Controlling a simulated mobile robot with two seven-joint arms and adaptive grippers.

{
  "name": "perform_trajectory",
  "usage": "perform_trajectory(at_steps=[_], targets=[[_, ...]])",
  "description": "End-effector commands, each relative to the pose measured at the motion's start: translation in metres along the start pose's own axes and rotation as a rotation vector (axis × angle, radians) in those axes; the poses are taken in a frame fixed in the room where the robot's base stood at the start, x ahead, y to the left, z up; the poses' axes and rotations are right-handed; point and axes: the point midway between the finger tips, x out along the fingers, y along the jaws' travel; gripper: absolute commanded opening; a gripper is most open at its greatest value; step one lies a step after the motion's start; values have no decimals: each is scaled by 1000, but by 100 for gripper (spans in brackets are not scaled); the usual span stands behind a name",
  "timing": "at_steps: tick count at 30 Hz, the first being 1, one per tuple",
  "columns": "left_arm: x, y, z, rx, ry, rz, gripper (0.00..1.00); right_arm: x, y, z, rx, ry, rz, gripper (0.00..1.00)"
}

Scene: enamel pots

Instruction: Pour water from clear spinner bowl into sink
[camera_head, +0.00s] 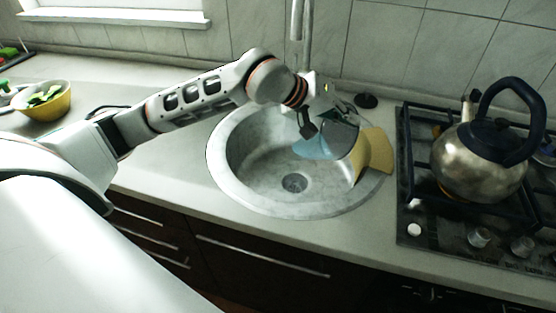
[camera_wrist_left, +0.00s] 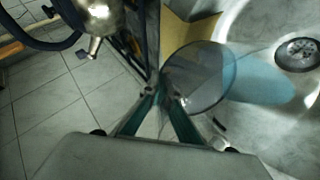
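The clear spinner bowl (camera_head: 340,136) is held tilted over the right side of the round grey sink (camera_head: 240,178). In the left wrist view the bowl (camera_wrist_left: 205,78) is a see-through greyish round shape just beyond the fingertips. My left gripper (camera_head: 312,122) is above the sink; in the wrist view its fingertips (camera_wrist_left: 164,92) come together at the bowl's edge. A pale blue see-through patch (camera_head: 313,148) lies beside the bowl, over the sink, and also shows in the wrist view (camera_wrist_left: 265,86); I cannot tell whether it is falling water. My right gripper is not in view.
A tan flat piece (camera_head: 376,152) lies at the sink's right rim. A metal kettle (camera_head: 478,160) stands on the stove (camera_head: 420,225) at right. A yellow bowl (camera_head: 48,104) with green pieces is at far left. The faucet (camera_head: 297,22) rises behind the sink.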

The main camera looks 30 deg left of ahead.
Motion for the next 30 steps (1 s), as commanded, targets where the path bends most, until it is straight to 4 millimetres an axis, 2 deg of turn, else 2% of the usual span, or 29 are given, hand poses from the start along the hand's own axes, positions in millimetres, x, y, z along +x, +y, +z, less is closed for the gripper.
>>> perform_trajectory(at_steps=[10,30], targets=[[-9,1,-2,-2,26,44,0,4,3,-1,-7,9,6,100],[-22,3,-5,-9,64,110,0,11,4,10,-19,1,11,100]])
